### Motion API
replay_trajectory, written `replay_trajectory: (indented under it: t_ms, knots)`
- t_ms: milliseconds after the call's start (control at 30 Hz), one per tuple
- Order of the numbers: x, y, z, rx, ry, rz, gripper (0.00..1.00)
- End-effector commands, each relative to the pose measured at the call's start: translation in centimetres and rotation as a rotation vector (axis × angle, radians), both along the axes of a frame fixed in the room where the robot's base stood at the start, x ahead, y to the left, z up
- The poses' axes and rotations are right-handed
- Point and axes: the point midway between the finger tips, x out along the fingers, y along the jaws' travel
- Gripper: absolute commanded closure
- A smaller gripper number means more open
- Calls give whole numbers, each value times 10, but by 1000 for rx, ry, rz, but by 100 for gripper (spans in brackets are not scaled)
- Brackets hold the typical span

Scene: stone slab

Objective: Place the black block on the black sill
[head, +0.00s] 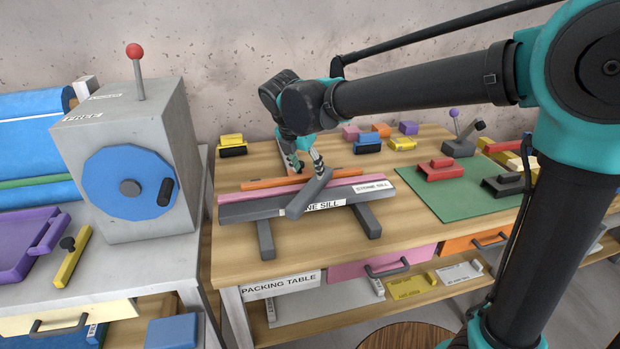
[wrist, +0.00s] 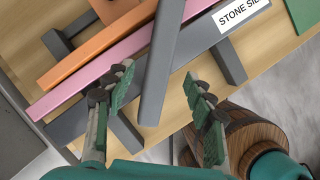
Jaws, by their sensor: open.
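The dark grey sill (head: 245,209), labelled STONE SILL, lies on two dark supports on the table, with pink and orange strips along its back. It also shows in the wrist view (wrist: 72,125). A dark grey bar-shaped block (head: 309,195) lies diagonally across the sill's middle, covering part of the label; I cannot tell what it rests on. In the wrist view this block (wrist: 158,75) runs between my fingers. My gripper (head: 307,166) is open just above and behind the sill; its separated fingers (wrist: 158,82) straddle the block with gaps on both sides.
A green mat (head: 455,199) on the right holds a red piece (head: 441,169) and a dark handled piece (head: 503,184). Several coloured blocks stand along the back. A grey machine with a blue dial (head: 130,188) stands left. A round wooden stool (head: 405,335) is in front.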

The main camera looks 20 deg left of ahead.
Motion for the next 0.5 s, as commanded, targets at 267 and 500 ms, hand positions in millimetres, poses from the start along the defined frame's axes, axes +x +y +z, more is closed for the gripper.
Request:
replay_trajectory:
  t_ms: [267, 500]
  knots:
    - [-18, 4, 45, 0, 0, 1, 46]
    - [-23, 6, 57, 0, 0, 1, 46]
